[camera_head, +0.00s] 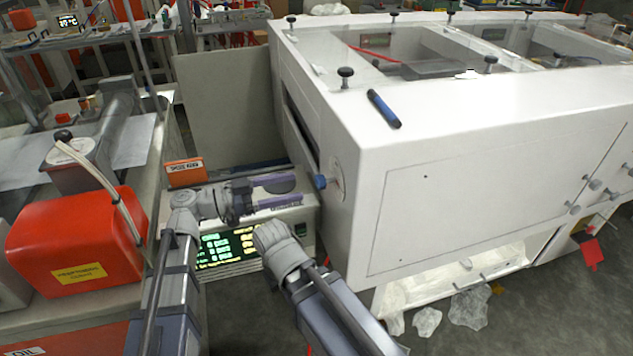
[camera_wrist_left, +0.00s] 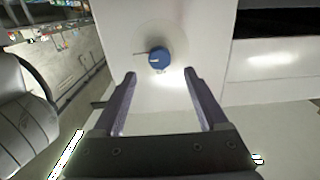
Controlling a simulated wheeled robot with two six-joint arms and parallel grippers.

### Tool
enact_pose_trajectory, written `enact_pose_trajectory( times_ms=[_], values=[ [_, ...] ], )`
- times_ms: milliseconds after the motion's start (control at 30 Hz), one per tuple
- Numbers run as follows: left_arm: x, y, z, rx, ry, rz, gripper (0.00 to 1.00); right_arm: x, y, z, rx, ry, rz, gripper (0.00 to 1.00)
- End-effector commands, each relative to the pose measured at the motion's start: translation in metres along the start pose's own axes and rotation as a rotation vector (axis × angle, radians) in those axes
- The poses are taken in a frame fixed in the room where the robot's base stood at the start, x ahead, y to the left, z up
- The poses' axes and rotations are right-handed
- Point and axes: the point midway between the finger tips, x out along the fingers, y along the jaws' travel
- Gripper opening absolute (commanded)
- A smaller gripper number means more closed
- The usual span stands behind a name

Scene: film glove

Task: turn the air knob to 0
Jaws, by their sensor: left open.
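The blue air knob (camera_head: 320,182) sits on a round pale dial plate (camera_head: 337,178) on the end face of the white cabinet. In the left wrist view the knob (camera_wrist_left: 159,59) has a short white mark on its face, and a thin dark line lies beside it on the left. The dial's numbers cannot be read. My left gripper (camera_head: 298,189) is open and empty, its two purple-grey fingers pointing at the knob. In the left wrist view the knob lies just beyond the gap between the fingertips (camera_wrist_left: 159,74), apparently untouched. My right arm shows, but its fingers do not.
The white cabinet (camera_head: 480,190) fills the right side, with a blue marker (camera_head: 384,109) on top. A device with a lit green display (camera_head: 228,246) stands below my left gripper. A red box (camera_head: 75,240) stands at the left.

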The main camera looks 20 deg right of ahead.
Motion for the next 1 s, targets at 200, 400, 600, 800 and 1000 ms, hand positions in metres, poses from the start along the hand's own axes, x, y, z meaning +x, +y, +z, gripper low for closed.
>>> enact_pose_trajectory(
  times_ms=[200, 400, 600, 800, 1000],
  values=[
    [0.033, 0.0, 0.0, -0.002, -0.001, 0.004, 0.76, 0.0, 0.0, 0.0, 0.0, 0.0, 0.0, 0.0],
    [0.06, 0.0, 0.001, -0.002, -0.002, 0.003, 0.76, 0.0, 0.0, 0.0, 0.0, 0.0, 0.0, 0.0],
    [0.072, 0.0, 0.001, -0.003, -0.002, 0.002, 0.76, 0.0, 0.0, 0.0, 0.0, 0.0, 0.0, 0.0],
    [0.073, 0.0, 0.001, -0.003, -0.002, 0.001, 0.76, 0.0, 0.0, 0.0, 0.0, 0.0, 0.0, 0.0],
    [0.073, 0.0, 0.001, -0.003, -0.002, 0.001, 0.64, 0.0, 0.0, 0.0, 0.0, 0.0, 0.0, 0.0]
  ],
)
